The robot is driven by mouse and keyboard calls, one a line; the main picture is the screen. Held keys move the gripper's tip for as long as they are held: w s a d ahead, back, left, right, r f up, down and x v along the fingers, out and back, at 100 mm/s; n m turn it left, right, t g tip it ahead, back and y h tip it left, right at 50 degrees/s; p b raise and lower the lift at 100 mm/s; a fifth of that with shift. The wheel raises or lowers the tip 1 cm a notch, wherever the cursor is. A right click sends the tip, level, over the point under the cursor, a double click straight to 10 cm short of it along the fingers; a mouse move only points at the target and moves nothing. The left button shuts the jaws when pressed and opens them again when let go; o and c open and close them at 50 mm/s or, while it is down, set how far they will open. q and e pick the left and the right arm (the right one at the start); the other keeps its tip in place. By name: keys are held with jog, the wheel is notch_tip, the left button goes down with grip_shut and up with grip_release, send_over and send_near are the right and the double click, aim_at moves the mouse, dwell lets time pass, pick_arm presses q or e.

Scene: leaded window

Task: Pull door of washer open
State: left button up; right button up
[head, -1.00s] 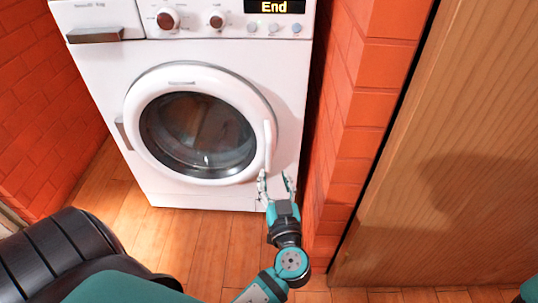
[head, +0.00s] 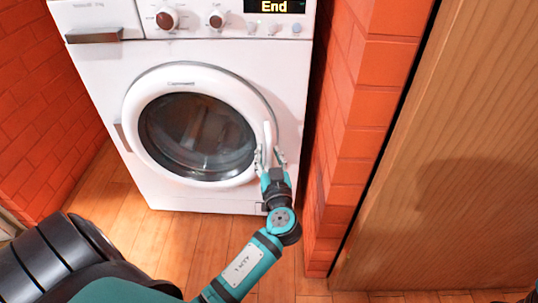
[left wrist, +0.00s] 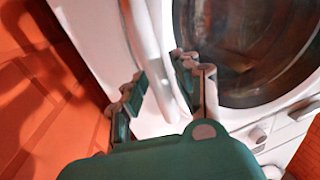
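The white washer (head: 225,60) stands against the brick wall with its round door (head: 145,150) shut. The door's white handle (head: 267,138) is a vertical bar on the right side of the door. My left gripper (head: 270,155) is at the lower part of this handle. In the left wrist view, the handle (left wrist: 150,45) runs down between the two fingers of my left gripper (left wrist: 158,85). The fingers are open, one on each side of the bar, with gaps showing. Laundry behind the dark glass is only dimly visible. My right gripper is not in view.
A brick pillar (head: 345,150) stands close on the washer's right, with a wooden panel (head: 450,170) beyond it. A brick wall (head: 40,110) is on the left. The wooden floor (head: 170,245) in front is bare. The display (head: 274,6) reads "End".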

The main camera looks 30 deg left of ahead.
pick_arm(q)
grip_shut()
jog(key=shift+d, duration=0.1)
dwell(0.4)
